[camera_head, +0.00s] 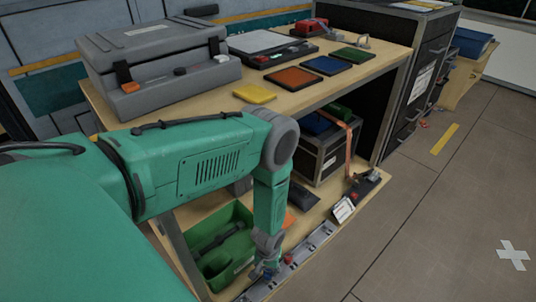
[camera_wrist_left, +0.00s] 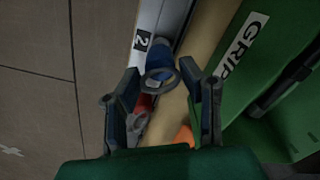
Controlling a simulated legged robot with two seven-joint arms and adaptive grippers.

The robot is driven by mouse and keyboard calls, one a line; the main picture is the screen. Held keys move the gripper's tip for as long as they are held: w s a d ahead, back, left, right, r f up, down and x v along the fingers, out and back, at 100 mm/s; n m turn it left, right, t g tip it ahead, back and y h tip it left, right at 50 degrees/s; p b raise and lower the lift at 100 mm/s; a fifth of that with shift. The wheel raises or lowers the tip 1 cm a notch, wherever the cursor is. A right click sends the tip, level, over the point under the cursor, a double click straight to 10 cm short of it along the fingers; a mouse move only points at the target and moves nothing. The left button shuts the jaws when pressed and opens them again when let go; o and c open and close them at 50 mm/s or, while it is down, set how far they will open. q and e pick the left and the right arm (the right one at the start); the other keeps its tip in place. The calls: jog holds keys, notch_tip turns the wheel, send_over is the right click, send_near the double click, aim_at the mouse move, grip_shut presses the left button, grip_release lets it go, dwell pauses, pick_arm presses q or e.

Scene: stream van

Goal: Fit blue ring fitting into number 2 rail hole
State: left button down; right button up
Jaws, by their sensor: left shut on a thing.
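The blue ring fitting (camera_wrist_left: 159,65) is between the fingers of my left gripper (camera_wrist_left: 165,98) in the left wrist view, with its dark ring facing the camera. The left gripper (camera_head: 267,262) is shut on it, low over the rail (camera_head: 318,240) at the front of the lower shelf. The number 2 label (camera_wrist_left: 141,42) on the rail shows just beside the fitting. The hole is hidden, and I cannot tell whether the fitting is in it or above it. My right gripper is out of view.
A red fitting (camera_head: 288,259) stands on the rail close to the gripper. A green bin (camera_head: 222,260) marked GRIP sits beside the rail on the shelf. The upper table top (camera_head: 220,95) overhangs behind my arm. The floor at right is open.

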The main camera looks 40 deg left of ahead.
pick_arm(q)
jog(key=shift+a+f, duration=0.2)
jog(key=shift+a, duration=0.1)
jog(key=shift+d+f+b, duration=0.2)
jog(key=shift+f+b, duration=0.15)
jog(key=shift+b, duration=0.15)
jog(key=shift+f, duration=0.1)
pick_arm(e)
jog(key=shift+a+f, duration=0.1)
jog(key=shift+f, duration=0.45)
pick_arm(q)
jog(key=shift+f, duration=0.15)
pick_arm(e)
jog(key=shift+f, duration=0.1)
pick_arm(q)
jog(key=shift+a+f+b, duration=0.15)
jog(key=shift+f+b, duration=0.05)
jog(key=shift+b, duration=0.2)
jog(key=shift+f, duration=0.2)
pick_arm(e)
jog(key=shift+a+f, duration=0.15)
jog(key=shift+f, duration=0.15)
pick_arm(q)
jog(key=shift+f+b, duration=0.35)
jog(key=shift+b, duration=0.15)
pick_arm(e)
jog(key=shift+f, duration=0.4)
